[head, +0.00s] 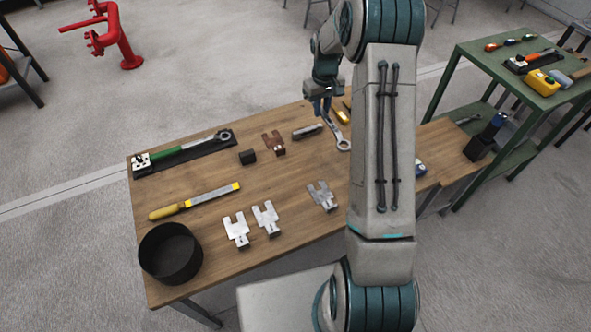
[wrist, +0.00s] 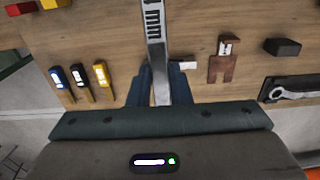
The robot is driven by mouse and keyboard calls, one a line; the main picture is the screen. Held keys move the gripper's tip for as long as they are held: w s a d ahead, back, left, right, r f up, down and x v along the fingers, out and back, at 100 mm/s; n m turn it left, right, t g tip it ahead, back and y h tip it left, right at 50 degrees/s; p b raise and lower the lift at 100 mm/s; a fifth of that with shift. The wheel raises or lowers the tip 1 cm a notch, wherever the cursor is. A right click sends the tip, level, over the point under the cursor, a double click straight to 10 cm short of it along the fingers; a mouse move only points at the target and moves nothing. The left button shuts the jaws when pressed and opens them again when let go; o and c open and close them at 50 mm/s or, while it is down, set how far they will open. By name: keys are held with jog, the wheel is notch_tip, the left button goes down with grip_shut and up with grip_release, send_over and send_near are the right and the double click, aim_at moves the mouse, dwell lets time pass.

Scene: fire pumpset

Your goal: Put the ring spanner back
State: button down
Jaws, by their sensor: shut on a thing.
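My gripper (head: 322,106) is above the far part of the wooden table, shut on the ring spanner (head: 341,138). The spanner's ring end points toward the near side of the table in the head view; whether it touches the tabletop I cannot tell. In the wrist view the bright metal shank of the spanner (wrist: 155,30), with "mm" marking, runs up from between the blue fingers (wrist: 160,90). Its ring end is outside that view. My arm hides part of the table right of the spanner.
A black tray (head: 143,172) with a green-handled wrench lies at the left. Metal forked plates, a file (head: 195,202) and black bowl (head: 170,253) are nearer. A green shelf (head: 470,70) stands right.

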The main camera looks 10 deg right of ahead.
jog(key=s+a+f, duration=0.1)
jog(key=a+f, duration=0.1)
jog(key=a, duration=0.1)
jog(key=s+a+f+p, duration=0.1)
jog(key=s+a+f, duration=0.1)
jog(key=a+f, duration=0.1)
jog(key=s+a+f, duration=0.2)
jog(key=a, duration=0.2)
jog(key=shift+a+f+p, duration=0.3)
jog(key=shift+f, duration=0.1)
notch_tip(320, 180, down, 3)
jog(key=shift+w, duration=0.1)
jog(key=shift+f, duration=0.1)
jog(key=shift+f+b, duration=0.35)
jog(key=shift+f, duration=0.2)
jog(key=c, duration=1.3)
grip_release()
jog(key=shift+r, duration=0.1)
